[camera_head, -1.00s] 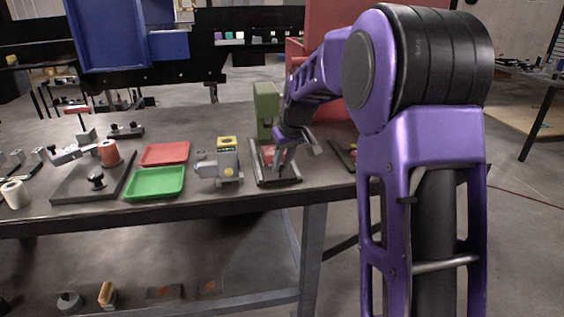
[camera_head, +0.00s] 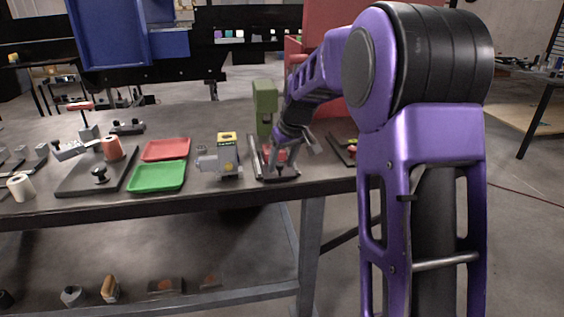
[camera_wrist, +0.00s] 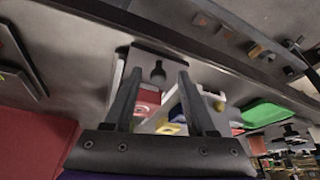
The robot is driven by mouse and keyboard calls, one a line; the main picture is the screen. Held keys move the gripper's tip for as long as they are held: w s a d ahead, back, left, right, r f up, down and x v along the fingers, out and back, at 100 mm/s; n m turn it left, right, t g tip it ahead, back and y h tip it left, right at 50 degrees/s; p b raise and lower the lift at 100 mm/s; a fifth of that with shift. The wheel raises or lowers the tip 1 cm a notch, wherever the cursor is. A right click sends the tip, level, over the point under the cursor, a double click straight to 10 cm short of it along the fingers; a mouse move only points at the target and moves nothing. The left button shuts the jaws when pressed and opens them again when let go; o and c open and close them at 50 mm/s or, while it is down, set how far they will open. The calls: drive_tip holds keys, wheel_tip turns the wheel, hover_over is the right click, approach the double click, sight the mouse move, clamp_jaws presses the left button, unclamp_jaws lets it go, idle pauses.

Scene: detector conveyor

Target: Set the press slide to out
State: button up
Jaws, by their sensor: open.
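A red piece (camera_head: 281,156) shows on the slide between the rails, partly hidden by my gripper (camera_head: 295,160). In the wrist view the slide's grey plate with a black knob (camera_wrist: 158,74) lies between the fingertips of my open gripper (camera_wrist: 159,78). The red piece (camera_wrist: 147,97) shows behind the knob, between the fingers. I cannot tell whether the fingers touch the knob.
A grey machine with a yellow top (camera_head: 226,158) stands just left of the rails. Green (camera_head: 157,176) and red (camera_head: 166,149) trays lie farther left. A red panel (camera_head: 330,40) stands behind my arm. The table's front edge (camera_head: 230,198) is close to the rails.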

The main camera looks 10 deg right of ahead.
drive_tip(key=p+v, duration=0.2)
drive_tip(key=v, duration=1.5)
drive_tip(key=shift+r, duration=0.2)
drive_tip(key=shift+s, duration=0.1)
